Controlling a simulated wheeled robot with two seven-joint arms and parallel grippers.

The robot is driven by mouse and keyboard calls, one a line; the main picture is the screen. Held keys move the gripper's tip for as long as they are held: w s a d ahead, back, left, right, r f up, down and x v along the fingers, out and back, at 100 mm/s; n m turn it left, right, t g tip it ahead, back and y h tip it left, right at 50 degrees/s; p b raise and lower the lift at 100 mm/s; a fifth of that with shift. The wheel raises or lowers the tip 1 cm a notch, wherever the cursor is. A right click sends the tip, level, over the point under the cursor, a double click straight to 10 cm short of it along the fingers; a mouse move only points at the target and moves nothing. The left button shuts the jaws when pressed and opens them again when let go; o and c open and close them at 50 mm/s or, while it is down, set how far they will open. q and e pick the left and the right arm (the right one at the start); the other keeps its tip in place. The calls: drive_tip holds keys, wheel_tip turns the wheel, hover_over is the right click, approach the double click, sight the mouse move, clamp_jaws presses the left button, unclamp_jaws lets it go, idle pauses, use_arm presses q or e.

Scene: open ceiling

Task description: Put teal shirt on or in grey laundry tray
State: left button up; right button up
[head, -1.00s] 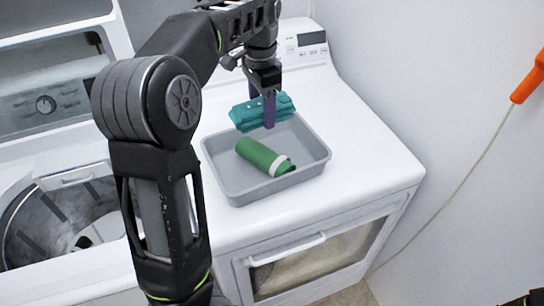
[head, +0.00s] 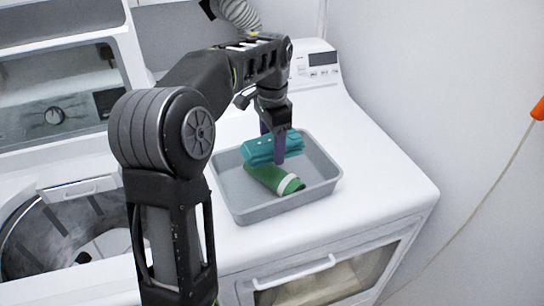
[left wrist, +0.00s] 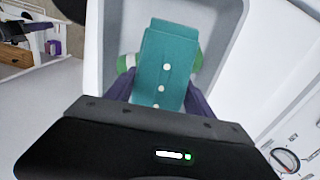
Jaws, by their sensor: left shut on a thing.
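The folded teal shirt (head: 262,150) is held by my left gripper (head: 276,152), whose purple fingers are shut on it. In the head view the shirt is over the grey laundry tray (head: 256,214), above or against a green rolled cloth with a white band (head: 284,184). I cannot tell whether shirt and roll touch. In the left wrist view the shirt (left wrist: 165,62) lies between the fingers with white buttons facing the camera. The tray wall (left wrist: 228,40) shows around it, and parts of the green roll (left wrist: 124,64) stick out behind. My right gripper is not in view.
The tray stands on a white dryer top (head: 375,185) with clear room to its right. An open top-load washer (head: 70,240) is at the left. A wall and an orange-handled cord (head: 538,109) are at the right.

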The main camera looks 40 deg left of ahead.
sight(272, 169)
use_arm(q)
wheel_tip(272, 169, down, 4)
drive_tip(key=shift+r+p, duration=0.2)
drive_tip(key=shift+p, duration=0.1)
drive_tip(key=shift+f, duration=0.15)
drive_tip(key=shift+f+b, duration=0.35)
drive_tip(key=shift+f, duration=0.05)
drive_tip(key=o, duration=1.6)
